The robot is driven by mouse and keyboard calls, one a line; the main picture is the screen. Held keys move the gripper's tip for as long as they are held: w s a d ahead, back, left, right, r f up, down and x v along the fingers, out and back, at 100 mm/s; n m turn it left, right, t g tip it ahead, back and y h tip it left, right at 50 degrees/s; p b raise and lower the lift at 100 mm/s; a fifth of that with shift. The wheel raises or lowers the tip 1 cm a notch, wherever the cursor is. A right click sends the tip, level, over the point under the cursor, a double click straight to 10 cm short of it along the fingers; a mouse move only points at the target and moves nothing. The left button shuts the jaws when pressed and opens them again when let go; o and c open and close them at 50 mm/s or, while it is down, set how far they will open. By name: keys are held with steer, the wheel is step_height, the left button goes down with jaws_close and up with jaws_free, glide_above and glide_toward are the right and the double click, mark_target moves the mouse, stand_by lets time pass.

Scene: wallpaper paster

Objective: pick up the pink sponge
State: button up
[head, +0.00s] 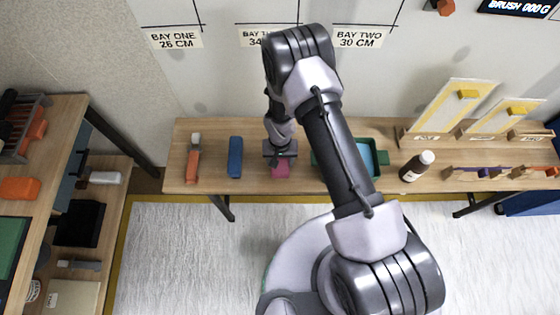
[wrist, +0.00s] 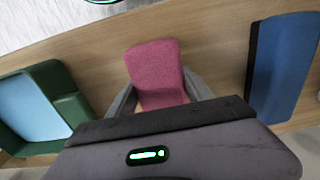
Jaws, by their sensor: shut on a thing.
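The pink sponge (wrist: 156,66) is between the two grey fingers of my gripper (wrist: 160,97) in the wrist view. The fingers are shut on its sides. In the head view the sponge (head: 280,170) shows just below my gripper (head: 280,157), over the wooden bench (head: 215,185). I cannot tell whether the sponge still touches the bench top.
A blue block (head: 235,157) and an orange-handled tool (head: 193,165) lie to the left on the bench. A green tray (head: 381,158) with blue inside stands to the right, partly behind my arm. A dark bottle (head: 416,167) stands farther right.

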mark_target(280, 160)
step_height(280, 160, up, 3)
steer(key=shift+r+p, duration=0.1)
steer(key=shift+p, duration=0.5)
steer(key=s+d+p, duration=0.1)
steer(key=s, duration=0.6)
steer(key=s+d+p, duration=0.2)
steer(key=s, duration=0.6)
steer(key=shift+s+d+r, duration=0.25)
steer(key=shift+s+r, duration=0.05)
steer(key=shift+r, duration=0.1)
steer(key=o, duration=0.8)
steer(key=c, duration=0.9)
steer(key=shift+o, duration=0.2)
